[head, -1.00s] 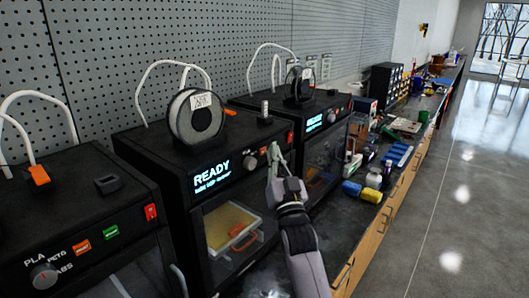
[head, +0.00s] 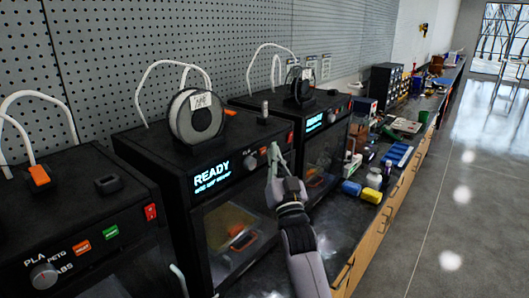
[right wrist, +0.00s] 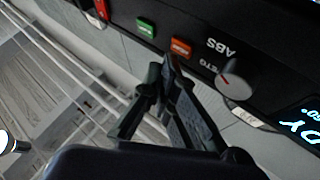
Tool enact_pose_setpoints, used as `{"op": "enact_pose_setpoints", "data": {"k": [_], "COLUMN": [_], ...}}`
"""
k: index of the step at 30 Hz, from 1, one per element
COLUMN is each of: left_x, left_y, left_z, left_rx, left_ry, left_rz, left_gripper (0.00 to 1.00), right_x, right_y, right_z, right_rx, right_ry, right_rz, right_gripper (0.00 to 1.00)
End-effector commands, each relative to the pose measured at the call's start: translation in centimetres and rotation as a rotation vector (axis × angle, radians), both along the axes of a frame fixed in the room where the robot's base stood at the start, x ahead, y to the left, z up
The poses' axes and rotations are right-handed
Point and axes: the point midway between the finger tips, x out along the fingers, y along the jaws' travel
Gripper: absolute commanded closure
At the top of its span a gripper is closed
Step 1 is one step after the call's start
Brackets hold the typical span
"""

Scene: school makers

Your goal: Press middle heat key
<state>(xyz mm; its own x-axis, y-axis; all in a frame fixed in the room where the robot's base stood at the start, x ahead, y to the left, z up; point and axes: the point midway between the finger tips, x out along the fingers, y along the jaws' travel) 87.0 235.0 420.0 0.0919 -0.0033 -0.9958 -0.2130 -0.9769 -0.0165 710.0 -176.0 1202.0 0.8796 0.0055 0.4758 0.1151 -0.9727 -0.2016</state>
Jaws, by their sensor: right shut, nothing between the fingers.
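The middle printer (head: 170,150) is a black box with a lit READY display (head: 212,172). My right gripper (head: 272,160) is in front of its control panel, right of the display. In the right wrist view, the shut, empty fingers (right wrist: 170,62) point at the orange key (right wrist: 181,47), with the tips very close to it. I cannot tell whether they touch. The green key (right wrist: 147,26) and the selector knob (right wrist: 235,80) sit on either side of the orange key. The key's lettering is not legible. My left gripper is not in view.
A similar printer (head: 75,200) stands at the left, and another (head: 300,108) farther back at the right. A filament spool (head: 196,117) stands on top of the middle printer. The bench beyond holds small bottles and trays. The floor (head: 450,200) at the right is clear.

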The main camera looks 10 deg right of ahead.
Motion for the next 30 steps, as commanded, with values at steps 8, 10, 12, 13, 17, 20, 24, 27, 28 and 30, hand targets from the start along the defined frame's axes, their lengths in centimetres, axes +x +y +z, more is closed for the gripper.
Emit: {"op": "enact_pose_setpoints", "data": {"k": [8,10,12,13,17,20,24,27,28,30], "left_x": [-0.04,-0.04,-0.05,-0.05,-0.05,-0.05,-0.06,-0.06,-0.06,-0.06], "left_y": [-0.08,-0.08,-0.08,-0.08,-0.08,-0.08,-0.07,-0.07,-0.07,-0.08], "left_z": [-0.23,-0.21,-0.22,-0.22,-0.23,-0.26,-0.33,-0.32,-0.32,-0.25], "left_rx": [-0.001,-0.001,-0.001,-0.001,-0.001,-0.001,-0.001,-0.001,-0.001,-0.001], "left_ry": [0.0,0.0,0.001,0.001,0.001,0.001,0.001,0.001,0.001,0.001], "left_rz": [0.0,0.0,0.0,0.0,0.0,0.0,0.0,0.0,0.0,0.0], "left_gripper": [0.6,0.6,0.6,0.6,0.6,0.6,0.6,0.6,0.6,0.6], "right_x": [0.62,0.62,0.61,0.61,0.63,0.69,0.82,0.85,0.85,0.81], "right_y": [0.5,0.5,0.49,0.49,0.51,0.56,0.65,0.67,0.67,0.63], "right_z": [0.06,0.07,0.06,0.06,0.05,0.04,0.03,0.03,0.03,0.06], "right_rx": [0.001,0.001,0.001,0.001,0.001,0.001,0.0,0.0,0.0,0.0], "right_ry": [-0.001,-0.001,-0.001,-0.001,-0.001,-0.001,-0.001,0.0,0.0,0.0], "right_rz": [0.0,0.0,0.0,0.0,0.0,0.0,0.0,0.0,0.0,0.0], "right_gripper": [1.0,1.0,1.0,1.0,1.0,1.0,1.0,1.0,1.0,1.0]}}
